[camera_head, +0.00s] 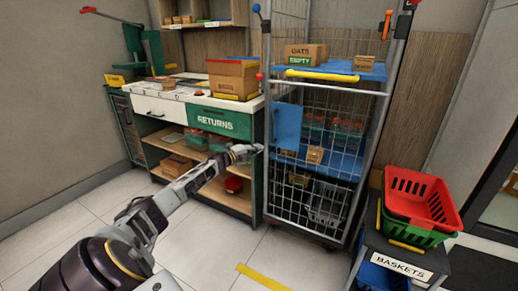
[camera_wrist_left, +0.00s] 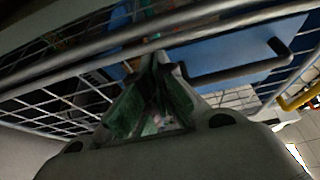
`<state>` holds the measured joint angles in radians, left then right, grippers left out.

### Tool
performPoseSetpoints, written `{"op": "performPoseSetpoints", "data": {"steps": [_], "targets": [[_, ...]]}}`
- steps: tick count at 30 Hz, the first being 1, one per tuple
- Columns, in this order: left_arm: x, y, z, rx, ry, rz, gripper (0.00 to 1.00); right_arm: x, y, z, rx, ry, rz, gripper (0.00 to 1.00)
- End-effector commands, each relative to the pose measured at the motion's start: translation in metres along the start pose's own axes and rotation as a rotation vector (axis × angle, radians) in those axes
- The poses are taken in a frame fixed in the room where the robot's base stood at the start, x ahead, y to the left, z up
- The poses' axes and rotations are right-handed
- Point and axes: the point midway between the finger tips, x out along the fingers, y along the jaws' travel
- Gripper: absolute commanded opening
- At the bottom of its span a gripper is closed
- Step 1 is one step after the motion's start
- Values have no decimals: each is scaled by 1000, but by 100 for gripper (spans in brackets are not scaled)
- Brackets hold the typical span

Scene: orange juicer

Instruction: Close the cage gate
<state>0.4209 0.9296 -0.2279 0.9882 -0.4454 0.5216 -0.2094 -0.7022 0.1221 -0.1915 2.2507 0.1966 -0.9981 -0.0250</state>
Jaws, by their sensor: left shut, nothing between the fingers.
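The wire cage (camera_head: 379,140) stands upright in the middle right of the head view. Its mesh gate (camera_head: 335,197) spans the lower front, with a blue plate (camera_head: 286,126) at its upper left. I cannot tell whether the gate is latched. My left gripper (camera_head: 256,148) is shut and empty beside the gate's left edge, below and left of the blue plate. In the left wrist view the closed fingertips (camera_wrist_left: 156,58) are close to the gate's bars, and the blue plate (camera_wrist_left: 225,55) with a dark handle is just to their right. Contact is unclear. My right gripper is not in view.
The returns counter (camera_head: 225,123) stands close on the cage's left, with a cardboard box on top. A stool (camera_head: 387,254) with red and green baskets (camera_head: 420,200) stands at the right. Boxes sit on the cage's blue shelf. The tiled floor in front is mostly clear.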

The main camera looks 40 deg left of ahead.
Motion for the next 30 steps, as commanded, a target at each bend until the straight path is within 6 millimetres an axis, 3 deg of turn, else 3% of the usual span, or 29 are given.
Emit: {"op": "performPoseSetpoints", "data": {"steps": [18, 30], "targets": [[-41, -1, 16, 1, -1, 1, 0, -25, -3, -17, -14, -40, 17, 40], [-71, -1, 29, 1, 0, 1, 0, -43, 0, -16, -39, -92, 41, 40]]}}
